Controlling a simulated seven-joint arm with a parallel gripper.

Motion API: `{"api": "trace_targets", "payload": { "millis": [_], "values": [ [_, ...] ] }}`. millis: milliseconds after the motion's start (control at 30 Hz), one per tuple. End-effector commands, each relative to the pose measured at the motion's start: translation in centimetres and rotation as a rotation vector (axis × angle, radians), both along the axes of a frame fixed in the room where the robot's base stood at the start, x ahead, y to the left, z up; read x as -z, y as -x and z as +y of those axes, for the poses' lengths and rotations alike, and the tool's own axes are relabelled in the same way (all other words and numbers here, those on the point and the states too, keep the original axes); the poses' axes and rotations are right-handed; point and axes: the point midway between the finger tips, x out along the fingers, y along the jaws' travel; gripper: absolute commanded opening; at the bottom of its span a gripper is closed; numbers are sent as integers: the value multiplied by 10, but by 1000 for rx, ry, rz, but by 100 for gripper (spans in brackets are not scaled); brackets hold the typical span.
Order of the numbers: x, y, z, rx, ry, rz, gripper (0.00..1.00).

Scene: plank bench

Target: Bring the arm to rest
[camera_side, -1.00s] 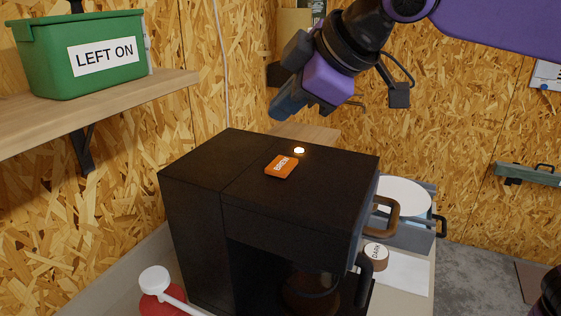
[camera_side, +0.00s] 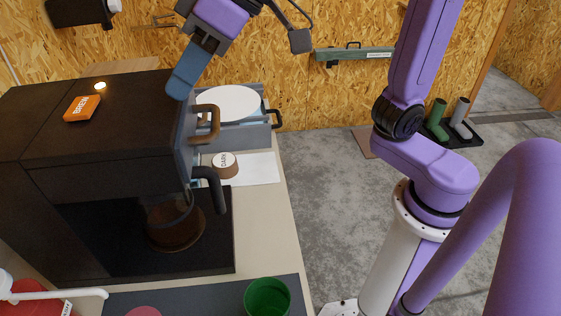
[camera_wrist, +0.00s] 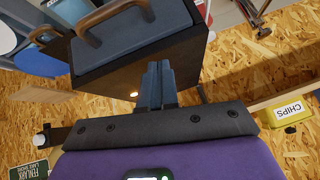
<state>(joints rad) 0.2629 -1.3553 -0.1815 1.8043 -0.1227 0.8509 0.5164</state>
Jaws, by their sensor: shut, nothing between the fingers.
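My gripper (camera_side: 178,88) is shut and empty. In the side view its blue-grey fingers point down beside the right end of the top of the black coffee machine (camera_side: 100,160). I cannot tell whether they touch it. In the wrist view the closed fingers (camera_wrist: 160,68) stand upright in the middle, with the dark machine (camera_wrist: 125,70) behind them. The orange BREW button (camera_side: 82,107) and a lit lamp (camera_side: 100,86) are on the machine's top. The lamp also glows in the wrist view (camera_wrist: 134,94).
A brown handle (camera_side: 207,123) juts from the machine's right side, close below my gripper. A carafe (camera_side: 174,224) with brown liquid stands inside the machine. A DARK tub (camera_side: 225,164), a white round plate (camera_side: 230,102) and a green cup (camera_side: 267,298) are nearby. Open floor (camera_side: 325,200) lies to the right.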

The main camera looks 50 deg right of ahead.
Motion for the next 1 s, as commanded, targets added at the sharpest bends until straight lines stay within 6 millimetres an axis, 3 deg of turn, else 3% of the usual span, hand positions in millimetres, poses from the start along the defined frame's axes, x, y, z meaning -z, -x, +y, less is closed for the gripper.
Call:
{"api": "trace_targets", "payload": {
  "millis": [167,267,400,600,767,1000],
  "values": [
    [35,44,-45,92,-40,175,0],
    [75,70,-82,67,52,225,0],
    [133,104,-140,-97,278,228,0],
    [184,138,-206,-349,528,234,0],
    [197,150,-227,-444,602,241,0],
    [198,151,-229,-457,610,242,0]
  ]
}}
